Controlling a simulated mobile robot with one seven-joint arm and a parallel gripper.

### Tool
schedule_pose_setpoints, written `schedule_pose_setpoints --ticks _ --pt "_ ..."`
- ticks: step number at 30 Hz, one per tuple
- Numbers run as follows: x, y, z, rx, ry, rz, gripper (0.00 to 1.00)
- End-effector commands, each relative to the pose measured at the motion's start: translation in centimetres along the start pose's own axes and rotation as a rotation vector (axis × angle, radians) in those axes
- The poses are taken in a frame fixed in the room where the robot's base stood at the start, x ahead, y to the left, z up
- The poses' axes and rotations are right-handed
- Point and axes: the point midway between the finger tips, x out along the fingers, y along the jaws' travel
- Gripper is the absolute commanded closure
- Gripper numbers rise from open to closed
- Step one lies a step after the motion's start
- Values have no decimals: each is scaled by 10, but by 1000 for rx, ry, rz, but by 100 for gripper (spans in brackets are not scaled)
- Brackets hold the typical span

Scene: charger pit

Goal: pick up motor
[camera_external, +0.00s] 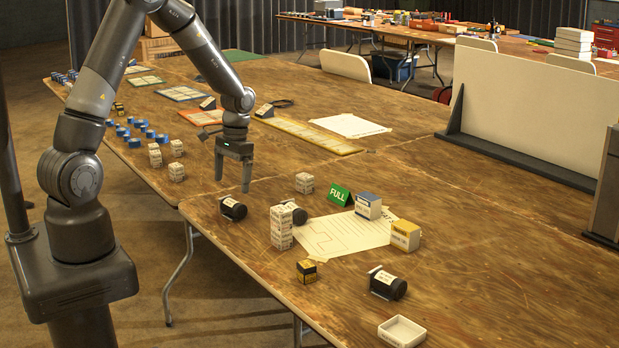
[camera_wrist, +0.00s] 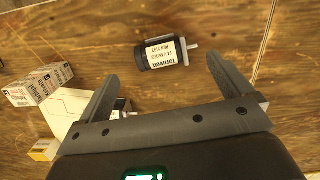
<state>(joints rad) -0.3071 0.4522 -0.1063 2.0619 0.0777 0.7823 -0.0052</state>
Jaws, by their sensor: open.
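A black cylindrical motor (camera_external: 233,208) with a white label lies on its side on the wooden table, near its left edge. In the wrist view this motor (camera_wrist: 163,52) shows its label and a short silver shaft pointing right. My gripper (camera_external: 233,186) is open and empty, pointing down above it. In the wrist view the motor sits just beyond the gap between the fingertips (camera_wrist: 163,76), apart from both. A second motor (camera_external: 313,222) lies partly behind stacked white boxes. A third motor (camera_external: 387,283) lies nearer the camera.
Stacked white boxes (camera_external: 281,229) stand right of the near motor and also show in the wrist view (camera_wrist: 32,86). A printed sheet (camera_external: 345,240), a green FULL sign (camera_external: 339,194), a yellow-black box (camera_external: 307,271) and a white tray (camera_external: 401,331) are around. The right side is mostly clear.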

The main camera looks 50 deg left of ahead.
Motion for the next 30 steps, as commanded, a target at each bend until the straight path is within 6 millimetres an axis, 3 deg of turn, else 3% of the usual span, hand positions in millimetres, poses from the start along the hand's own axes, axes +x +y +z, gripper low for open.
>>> schedule_pose_setpoints --ticks 13,22,30 --pt "49 0 -8 1 0 0 4" --pt "55 0 -8 0 3 0 4" --pt "54 0 -8 0 2 0 24"
